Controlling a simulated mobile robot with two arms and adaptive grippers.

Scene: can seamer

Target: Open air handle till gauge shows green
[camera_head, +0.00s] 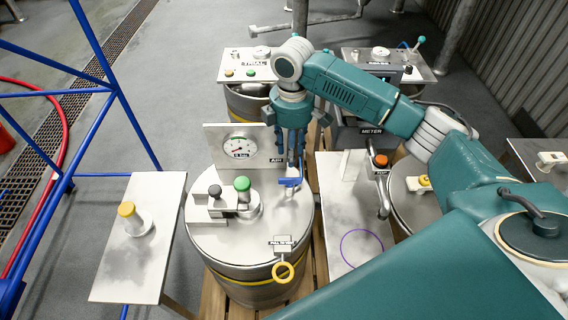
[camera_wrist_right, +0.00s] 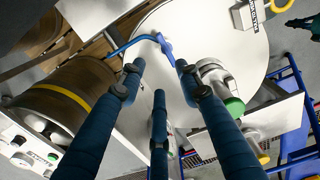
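The blue air handle (camera_head: 290,181) is on top of the middle drum, below the AIR label (camera_head: 277,160). The round gauge (camera_head: 237,147) sits on an upright white panel behind it. Its dial has coloured marks, and the dark needle seems to point to the lower left, too small to read surely. My right gripper (camera_head: 291,158) points down just above the handle. In the right wrist view the fingers (camera_wrist_right: 158,70) are spread, with the blue handle (camera_wrist_right: 164,44) beyond and between the tips; contact cannot be told.
A green-capped knob (camera_head: 242,184) and a black knob (camera_head: 215,191) stand left of the handle. A yellow ring (camera_head: 283,271) hangs at the drum's front. The METER box (camera_head: 370,139) and an orange-topped lever (camera_head: 380,161) stand close to the right.

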